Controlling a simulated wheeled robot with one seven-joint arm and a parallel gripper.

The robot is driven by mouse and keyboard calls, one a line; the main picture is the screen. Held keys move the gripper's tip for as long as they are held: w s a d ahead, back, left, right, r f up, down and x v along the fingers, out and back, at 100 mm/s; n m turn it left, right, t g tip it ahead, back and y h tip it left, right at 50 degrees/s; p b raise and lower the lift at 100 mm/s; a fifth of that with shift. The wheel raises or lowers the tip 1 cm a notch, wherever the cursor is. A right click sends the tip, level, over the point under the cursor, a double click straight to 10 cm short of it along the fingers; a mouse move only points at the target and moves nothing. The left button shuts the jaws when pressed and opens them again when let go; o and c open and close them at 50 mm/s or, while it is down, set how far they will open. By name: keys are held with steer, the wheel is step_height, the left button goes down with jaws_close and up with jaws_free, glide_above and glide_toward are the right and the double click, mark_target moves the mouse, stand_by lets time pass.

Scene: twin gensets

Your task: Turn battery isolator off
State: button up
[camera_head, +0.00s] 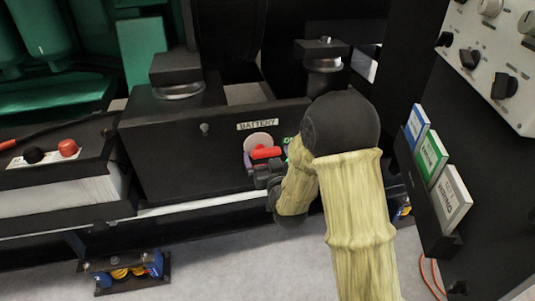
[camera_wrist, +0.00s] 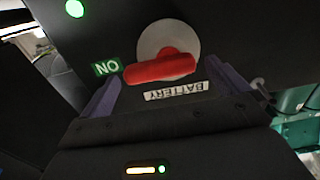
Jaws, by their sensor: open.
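The battery isolator has a red handle (camera_head: 265,153) on a pale round disc (camera_head: 258,140), under a "BATTERY" label (camera_head: 258,124) on a black panel. The handle lies roughly level, its end toward the green "ON" label (camera_head: 287,141), which my arm partly hides in the head view. In the wrist view, the picture is turned over; the red handle (camera_wrist: 162,69) points left toward the "ON" label (camera_wrist: 106,67). My gripper (camera_wrist: 164,76) is open, with a purple finger on each side of the handle. I cannot tell whether either finger touches it.
A battery with red and black terminals (camera_head: 52,152) stands at the left. A control panel with knobs (camera_head: 495,65) and a rack of booklets (camera_head: 437,170) are at the right. A green light (camera_wrist: 75,8) glows in the wrist view. Grey floor (camera_head: 225,262) lies in front.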

steer(key=c, duration=0.9)
steer(key=shift+c, duration=0.2)
